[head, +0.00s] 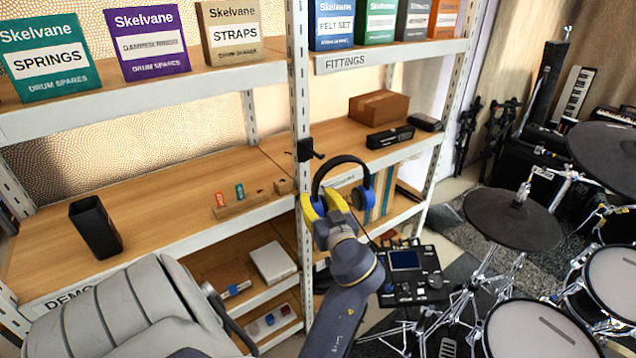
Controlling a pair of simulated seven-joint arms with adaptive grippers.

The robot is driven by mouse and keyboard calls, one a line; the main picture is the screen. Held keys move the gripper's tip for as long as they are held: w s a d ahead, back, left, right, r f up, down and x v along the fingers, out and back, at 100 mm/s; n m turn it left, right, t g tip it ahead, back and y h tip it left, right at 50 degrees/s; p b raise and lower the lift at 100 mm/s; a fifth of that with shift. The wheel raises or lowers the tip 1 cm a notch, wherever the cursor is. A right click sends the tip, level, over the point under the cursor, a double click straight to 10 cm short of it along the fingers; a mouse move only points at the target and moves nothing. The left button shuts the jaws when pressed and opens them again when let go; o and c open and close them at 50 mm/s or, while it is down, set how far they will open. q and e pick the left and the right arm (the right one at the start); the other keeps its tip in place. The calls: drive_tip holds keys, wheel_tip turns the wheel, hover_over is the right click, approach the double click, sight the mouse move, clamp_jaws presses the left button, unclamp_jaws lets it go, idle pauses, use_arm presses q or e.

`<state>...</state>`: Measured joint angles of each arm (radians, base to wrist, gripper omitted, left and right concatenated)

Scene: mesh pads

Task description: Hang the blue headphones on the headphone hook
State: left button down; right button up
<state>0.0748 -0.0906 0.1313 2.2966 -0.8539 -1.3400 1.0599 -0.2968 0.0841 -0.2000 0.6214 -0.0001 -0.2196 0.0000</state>
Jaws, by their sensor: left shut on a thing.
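The blue headphones (343,161) have a black headband and blue ear cups, and hang in the air in front of the shelf rack, band upward. My left gripper (325,204), with yellow fingers, is shut on them at the left ear cup, which it partly hides. The black headphone hook (309,150) is fixed to the middle shelf upright. It is just above and left of the headband in the picture. I cannot tell how far apart in depth they are. My right gripper is not in view.
The shelf upright (299,90) and middle shelf edge (190,240) stand behind the gripper. A black cup (95,227) and a wooden block (243,206) with small items are on the left shelf. A cardboard box (379,106) sits at right. Drums and cymbals (513,218) fill the right side.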

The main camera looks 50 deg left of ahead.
use_arm(q)
drive_tip(key=w+a+f, duration=0.1)
drive_tip(key=a+f, duration=0.1)
drive_tip(key=a, duration=0.9)
drive_tip(key=shift+w+a+f, duration=0.15)
drive_tip(key=shift+w, duration=0.05)
idle(1.4)
drive_tip(key=shift+f, duration=0.15)
idle(0.6)
drive_tip(key=c, duration=0.8)
unclamp_jaws()
